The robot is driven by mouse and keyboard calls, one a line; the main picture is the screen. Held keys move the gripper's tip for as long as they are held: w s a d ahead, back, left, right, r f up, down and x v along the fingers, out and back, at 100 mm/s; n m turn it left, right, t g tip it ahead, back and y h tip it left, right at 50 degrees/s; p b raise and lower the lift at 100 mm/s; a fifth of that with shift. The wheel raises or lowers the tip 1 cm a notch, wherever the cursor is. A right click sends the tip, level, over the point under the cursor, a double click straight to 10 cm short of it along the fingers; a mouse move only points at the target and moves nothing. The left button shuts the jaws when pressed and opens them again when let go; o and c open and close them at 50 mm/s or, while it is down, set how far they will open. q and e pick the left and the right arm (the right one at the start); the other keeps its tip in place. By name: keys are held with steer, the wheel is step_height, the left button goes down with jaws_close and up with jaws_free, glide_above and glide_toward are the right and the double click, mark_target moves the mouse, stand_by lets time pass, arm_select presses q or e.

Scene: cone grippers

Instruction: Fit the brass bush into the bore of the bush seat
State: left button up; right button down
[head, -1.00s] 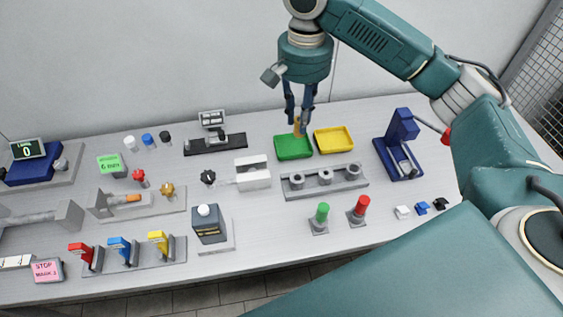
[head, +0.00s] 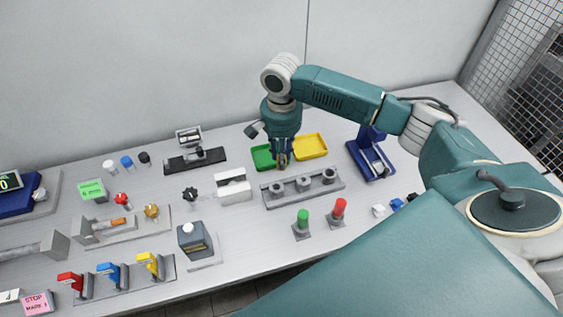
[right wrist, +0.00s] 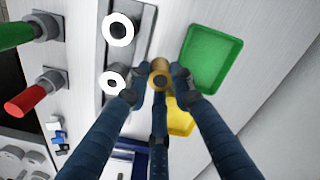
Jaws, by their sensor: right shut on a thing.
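My right gripper (head: 282,152) is shut on the brass bush (head: 282,164), a small brass-coloured ring or sleeve. In the right wrist view the bush (right wrist: 159,72) shows between the three blue fingertips (right wrist: 160,84). The bush seat (head: 272,199) is a grey block with several round raised seats in a row. In the right wrist view two of its pale rings show, and the seat's bar (right wrist: 105,50) lies just left of the bush. The bush is apart from the rings, near the far side of the block. My left gripper is out of view.
A green tray (head: 260,154) and a yellow tray (head: 312,147) lie behind the gripper. A blue press-like stand (head: 370,160) is at right. Green (head: 303,217) and red (head: 339,208) knobs stand in front of the seat.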

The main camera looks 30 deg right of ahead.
steer(key=shift+f, duration=2)
steer(key=shift+f+p, duration=0.1)
steer(key=shift+p, duration=0.2)
steer(key=c, duration=1.5)
jaws_free()
